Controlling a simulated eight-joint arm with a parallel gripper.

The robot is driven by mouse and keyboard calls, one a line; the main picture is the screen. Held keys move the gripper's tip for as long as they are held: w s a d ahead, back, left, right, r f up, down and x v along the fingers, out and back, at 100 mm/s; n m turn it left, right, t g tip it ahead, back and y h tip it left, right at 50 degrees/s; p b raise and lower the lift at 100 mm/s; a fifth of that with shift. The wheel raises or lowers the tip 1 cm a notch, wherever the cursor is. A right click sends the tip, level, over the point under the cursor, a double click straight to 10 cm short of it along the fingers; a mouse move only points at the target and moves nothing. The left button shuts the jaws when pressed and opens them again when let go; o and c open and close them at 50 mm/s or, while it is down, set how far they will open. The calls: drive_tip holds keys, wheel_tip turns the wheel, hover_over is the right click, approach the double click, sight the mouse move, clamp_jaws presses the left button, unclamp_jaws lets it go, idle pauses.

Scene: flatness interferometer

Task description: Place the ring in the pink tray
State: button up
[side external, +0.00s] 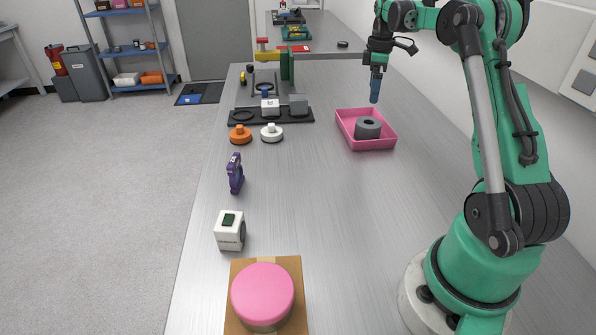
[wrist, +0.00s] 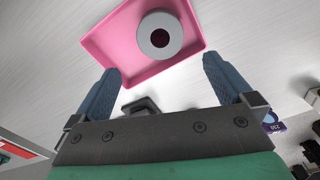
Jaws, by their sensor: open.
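The grey ring (side external: 367,128) sits inside the pink tray (side external: 352,146), resting on its floor. In the wrist view the ring (wrist: 174,32) lies near the right side of the pink tray (wrist: 98,43), with its dark hole showing. My gripper (side external: 375,98) is above the tray's far side, clear of the ring. In the wrist view my gripper (wrist: 162,85) has its two blue fingers wide apart with nothing between them.
A dark fixture plate (side external: 240,122) with several blocks is left of the tray. An orange knob (side external: 240,134), a white knob (side external: 272,132), a purple device (side external: 235,173), a white box (side external: 230,230) and a pink disc (side external: 262,292) line the left side. The bench around the tray is clear.

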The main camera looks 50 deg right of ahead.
drive_tip(key=w+a+r+m+t+h, duration=0.1)
drive_tip(key=a+r, duration=0.2)
drive_tip(key=a, duration=0.4)
drive_tip(key=w+a+r+m+t, duration=0.1)
drive_tip(key=w+a+r, duration=0.15)
drive_tip(key=a, duration=0.55)
drive_tip(key=s+a+f+m+t, duration=0.1)
drive_tip(key=s+a, duration=0.3)
drive_tip(key=a, duration=0.4)
drive_tip(key=s+a+f+m+t+y, duration=0.1)
drive_tip(key=s+a+t, duration=0.3)
drive_tip(key=a, duration=0.4)
drive_tip(key=shift+s+a+f+m, duration=0.4)
drive_tip(key=shift+f+m, duration=0.3)
drive_tip(key=shift+f, duration=0.2)
